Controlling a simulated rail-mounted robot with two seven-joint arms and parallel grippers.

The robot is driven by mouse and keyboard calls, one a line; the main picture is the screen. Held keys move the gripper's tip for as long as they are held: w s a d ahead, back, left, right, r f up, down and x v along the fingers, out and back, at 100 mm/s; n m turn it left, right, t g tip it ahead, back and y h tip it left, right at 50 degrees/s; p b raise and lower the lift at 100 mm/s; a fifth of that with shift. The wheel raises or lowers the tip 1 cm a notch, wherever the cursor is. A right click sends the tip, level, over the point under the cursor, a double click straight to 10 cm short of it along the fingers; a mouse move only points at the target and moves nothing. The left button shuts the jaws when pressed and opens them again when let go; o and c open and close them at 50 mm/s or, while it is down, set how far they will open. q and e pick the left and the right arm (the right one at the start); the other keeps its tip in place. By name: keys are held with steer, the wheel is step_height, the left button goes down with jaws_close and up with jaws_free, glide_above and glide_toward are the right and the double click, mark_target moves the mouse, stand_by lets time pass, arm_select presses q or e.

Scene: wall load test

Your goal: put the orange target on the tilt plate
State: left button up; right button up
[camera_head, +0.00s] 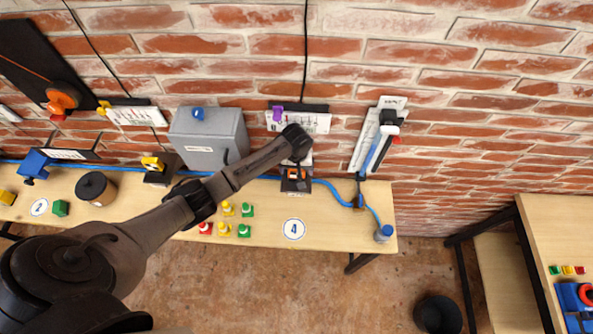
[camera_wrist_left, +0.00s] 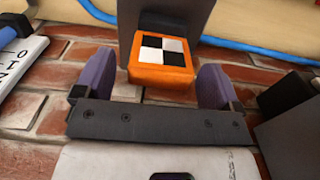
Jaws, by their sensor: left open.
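The orange target (camera_wrist_left: 163,68), a block with a black-and-white checkered face, shows in the wrist view against a dark grey block-like part (camera_wrist_left: 165,20). In the head view the orange target (camera_head: 296,174) shows small at a dark mount (camera_head: 296,187) at the back of the bench. My left gripper (camera_wrist_left: 155,88) is open, its two purple fingers to either side of the target with gaps visible. In the head view my left gripper (camera_head: 298,163) is mostly hidden by its wrist. I cannot tell which part is the tilt plate. My right gripper is not in view.
A grey box (camera_head: 208,138) stands left of my forearm. A white scale panel (camera_head: 377,138) hangs to the right, with a blue hose (camera_head: 330,187) along the bench (camera_head: 340,231). Small red, yellow and green pieces (camera_head: 225,229) stand at the front. The bench around the round label (camera_head: 293,229) is clear.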

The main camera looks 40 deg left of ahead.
arm_select(q)
step_height(320, 180, up, 10)
steer(key=shift+f, duration=0.25)
steer(key=s+d+f+m+t, duration=0.1)
steer(key=s+d+f+m, duration=0.25)
steer(key=s, duration=0.35)
steer(key=s+d+f+m, duration=0.2)
steer(key=s+d+f, duration=0.1)
steer(key=s+d, duration=0.3)
steer(key=s+r+m+t, duration=0.1)
steer(key=s+r+m, duration=0.1)
steer(key=s, duration=0.6)
steer(key=s+d+r+m+t, duration=0.1)
steer(key=s+r+m, duration=0.1)
steer(key=s, duration=0.7)
steer(key=shift+s+r+t, duration=0.2)
steer(key=shift+r+t, duration=0.1)
steer(key=shift+r, duration=0.15)
steer(key=shift+d+r, duration=0.1)
step_height(320, 180, up, 2)
steer(key=shift+r+p, duration=0.25)
steer(key=shift+p, duration=0.85)
